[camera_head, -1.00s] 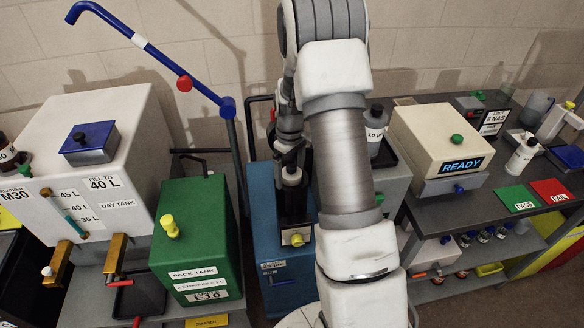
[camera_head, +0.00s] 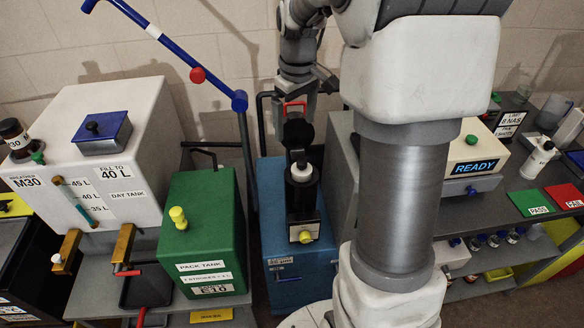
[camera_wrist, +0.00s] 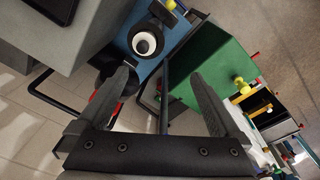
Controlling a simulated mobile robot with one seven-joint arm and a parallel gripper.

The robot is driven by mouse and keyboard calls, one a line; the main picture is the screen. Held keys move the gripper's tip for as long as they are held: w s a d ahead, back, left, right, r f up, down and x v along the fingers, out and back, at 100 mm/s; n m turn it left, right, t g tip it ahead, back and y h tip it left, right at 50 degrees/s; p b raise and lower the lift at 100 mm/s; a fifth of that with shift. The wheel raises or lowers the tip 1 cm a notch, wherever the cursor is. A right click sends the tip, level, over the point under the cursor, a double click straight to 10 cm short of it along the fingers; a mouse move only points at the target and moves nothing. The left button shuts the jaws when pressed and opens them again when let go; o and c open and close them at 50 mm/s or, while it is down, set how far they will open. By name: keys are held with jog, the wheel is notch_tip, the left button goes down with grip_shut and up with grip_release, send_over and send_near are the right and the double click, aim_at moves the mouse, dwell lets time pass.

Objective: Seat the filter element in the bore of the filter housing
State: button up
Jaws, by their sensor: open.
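The filter housing (camera_head: 304,204) is a black upright body on the front of a blue cabinet, with a yellow knob low on its front. The white filter element (camera_head: 301,174) stands upright at the housing's top, its upper end showing above the rim. In the wrist view the element (camera_wrist: 145,43) is a white ring with a dark centre, surrounded by the dark housing. How deep it sits in the bore cannot be told. My gripper (camera_wrist: 160,82) is open and empty, apart from the element, which lies beyond its fingers. In the head view it is above and behind the housing.
A dark round part with a red frame (camera_head: 295,106) stands behind the housing. The green pack tank (camera_head: 202,235) is to the left, with the blue pump lever (camera_head: 160,40) above it. A grey cabinet and the READY unit (camera_head: 474,165) are to the right.

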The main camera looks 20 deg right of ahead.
jog(key=s+a+r+m+t, duration=0.1)
jog(key=s+a+r, duration=0.1)
jog(key=s, duration=0.5)
jog(key=s+a+r+m+t, duration=0.1)
jog(key=s+a+r+t, duration=0.1)
jog(key=s+a, duration=0.3)
jog(key=s+a+r+m+t, duration=0.1)
jog(key=s+a+r, duration=0.1)
jog(key=s, duration=0.7)
jog(key=shift+s+a+r+m+b, duration=0.15)
jog(key=shift+a+r+m+b, duration=0.2)
jog(key=shift+a, duration=0.4)
jog(key=shift+f, duration=0.1)
